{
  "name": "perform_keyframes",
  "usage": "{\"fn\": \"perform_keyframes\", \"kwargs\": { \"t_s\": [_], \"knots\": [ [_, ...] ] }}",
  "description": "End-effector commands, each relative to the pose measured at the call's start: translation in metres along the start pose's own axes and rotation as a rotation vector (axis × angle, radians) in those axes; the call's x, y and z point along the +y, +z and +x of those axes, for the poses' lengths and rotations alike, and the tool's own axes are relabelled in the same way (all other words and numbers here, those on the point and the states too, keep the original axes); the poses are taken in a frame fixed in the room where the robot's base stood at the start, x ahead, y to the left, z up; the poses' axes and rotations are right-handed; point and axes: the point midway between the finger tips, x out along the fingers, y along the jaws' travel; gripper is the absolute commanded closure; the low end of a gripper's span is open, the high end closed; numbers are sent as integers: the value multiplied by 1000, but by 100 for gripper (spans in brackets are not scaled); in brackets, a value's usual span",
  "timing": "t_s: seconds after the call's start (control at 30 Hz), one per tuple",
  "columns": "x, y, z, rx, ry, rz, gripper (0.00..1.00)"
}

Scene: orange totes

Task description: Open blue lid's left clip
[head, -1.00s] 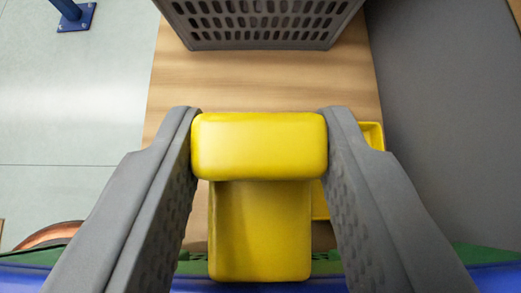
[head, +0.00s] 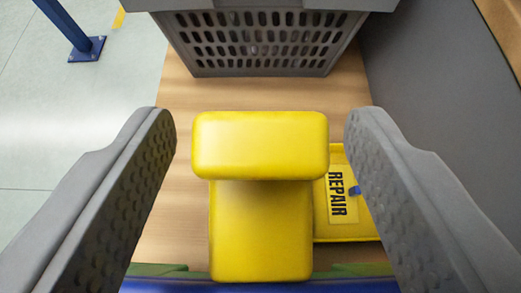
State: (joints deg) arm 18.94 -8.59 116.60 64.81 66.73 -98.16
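My gripper (head: 260,125) has its two grey fingers spread wide, with clear gaps on both sides of a yellow T-shaped block (head: 260,145). The block sits between the fingers, fixed in the view; it may belong to my gripper, I cannot tell. A blue strip (head: 260,287) runs along the bottom edge of the picture, perhaps the lid's edge. Green pieces (head: 160,269) show just above it on both sides. No lid clip can be made out; most of that area is cut off or hidden behind the block and fingers.
A grey slotted crate (head: 262,62) stands at the far end of a wooden surface (head: 190,200). A yellow tray or plate marked REPAIR (head: 342,228) lies at the right, partly behind a finger. A grey panel (head: 420,90) borders the right. A blue post (head: 70,28) stands on the floor at left.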

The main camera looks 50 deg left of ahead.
Motion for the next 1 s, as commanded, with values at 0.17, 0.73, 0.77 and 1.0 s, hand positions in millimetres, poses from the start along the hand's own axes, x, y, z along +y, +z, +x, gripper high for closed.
{"fn": "perform_keyframes", "kwargs": {
  "t_s": [0.17,0.73,0.77,1.0],
  "knots": [
    [0,0,0,0,0,0,42],
    [1,0,-63,0,4,0,42],
    [1,0,-68,0,5,0,42],
    [1,0,-108,1,4,0,42]
  ]
}}
